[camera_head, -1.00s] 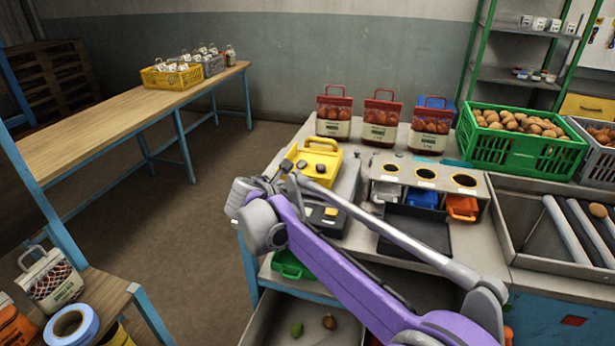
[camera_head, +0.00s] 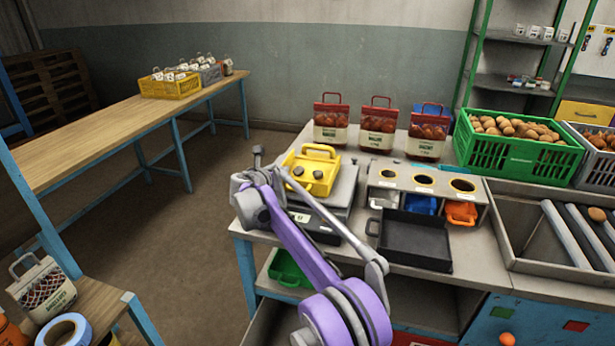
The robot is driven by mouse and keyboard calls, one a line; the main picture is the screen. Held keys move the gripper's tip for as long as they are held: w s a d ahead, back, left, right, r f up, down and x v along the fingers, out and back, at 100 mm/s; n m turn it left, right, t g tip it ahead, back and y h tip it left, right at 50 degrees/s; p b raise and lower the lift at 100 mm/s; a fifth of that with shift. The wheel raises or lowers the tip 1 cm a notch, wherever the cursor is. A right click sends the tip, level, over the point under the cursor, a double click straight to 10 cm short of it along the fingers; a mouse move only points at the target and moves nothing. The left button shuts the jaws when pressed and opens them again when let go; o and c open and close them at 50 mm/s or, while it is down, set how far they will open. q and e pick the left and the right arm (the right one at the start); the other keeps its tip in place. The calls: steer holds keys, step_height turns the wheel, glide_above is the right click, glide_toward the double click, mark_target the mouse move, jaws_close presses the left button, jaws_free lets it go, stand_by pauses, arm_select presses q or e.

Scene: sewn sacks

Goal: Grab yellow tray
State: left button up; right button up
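The yellow tray (camera_head: 325,186) has a raised handle at its far side and two small dark round things on it. It rests on a grey scale (camera_head: 340,205) near the left end of the grey workbench. A purple and grey arm, which I take as my right, reaches up from the bottom of the view. Its gripper (camera_head: 262,164) is just left of the tray, with a visible gap between them. One grey finger points upward; the rest is seen too edge-on to tell whether it is open or shut. My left gripper is out of view.
A black tray (camera_head: 416,236) lies right of the scale, before a dispenser (camera_head: 388,176) with three holes. Three red-topped sacks (camera_head: 378,124) stand behind. A green crate (camera_head: 485,153) of potatoes is at the right. A green bin (camera_head: 290,268) sits below the bench.

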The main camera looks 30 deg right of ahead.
mark_target(281, 167)
steer(key=shift+x, duration=1.9)
steer(key=shift+w+a+f, duration=0.1)
steer(key=shift+w+a, duration=0.05)
steer(key=shift+a, duration=0.05)
jaws_close()
